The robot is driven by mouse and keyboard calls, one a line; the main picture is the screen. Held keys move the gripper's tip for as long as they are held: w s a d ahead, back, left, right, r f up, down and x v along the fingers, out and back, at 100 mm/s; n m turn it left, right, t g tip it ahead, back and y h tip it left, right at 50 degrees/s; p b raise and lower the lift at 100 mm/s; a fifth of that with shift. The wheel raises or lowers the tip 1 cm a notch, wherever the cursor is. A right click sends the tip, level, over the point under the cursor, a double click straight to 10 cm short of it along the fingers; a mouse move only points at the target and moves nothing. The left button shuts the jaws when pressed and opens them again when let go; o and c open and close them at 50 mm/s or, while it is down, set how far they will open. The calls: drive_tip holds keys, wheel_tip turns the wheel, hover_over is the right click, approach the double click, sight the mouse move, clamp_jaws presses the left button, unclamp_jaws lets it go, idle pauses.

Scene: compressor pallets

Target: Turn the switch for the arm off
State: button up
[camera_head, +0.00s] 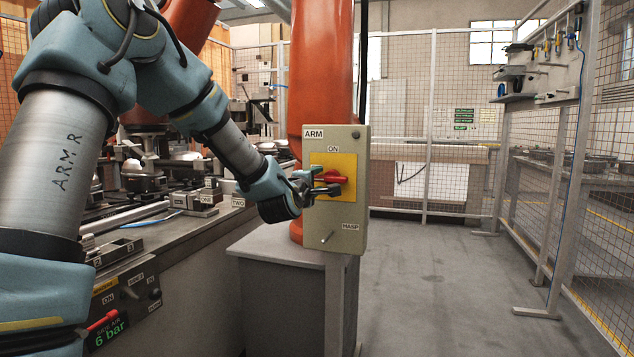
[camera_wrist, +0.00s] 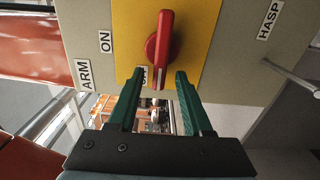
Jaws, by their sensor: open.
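The grey switch box (camera_head: 343,222) carries the labels ARM, ON and HASP. Its red switch handle (camera_head: 336,178) sits on a yellow plate (camera_head: 346,160) and lies level, across the box. In the wrist view, where the box appears turned sideways, the handle (camera_wrist: 160,48) has a white line on its end nearest my gripper. A small white label by that end is partly hidden by a finger. My gripper (camera_wrist: 161,74) is open, reaching in from the left in the head view (camera_head: 328,182). Its fingertips are on either side of the handle's near end; I cannot tell whether they touch it.
A metal pin (camera_head: 327,238) sticks out near the HASP label. An orange column (camera_head: 320,70) stands behind the box. A bench (camera_head: 185,235) with metal parts is at left. Mesh fencing (camera_head: 594,180) stands at right, with open floor (camera_head: 435,270) between.

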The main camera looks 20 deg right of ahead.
drive_tip(key=shift+s, duration=0.1)
drive_tip(key=b+v, duration=0.1)
drive_tip(key=v, duration=0.9)
drive_tip(key=shift+s+a, duration=0.25)
drive_tip(key=shift+a, duration=0.05)
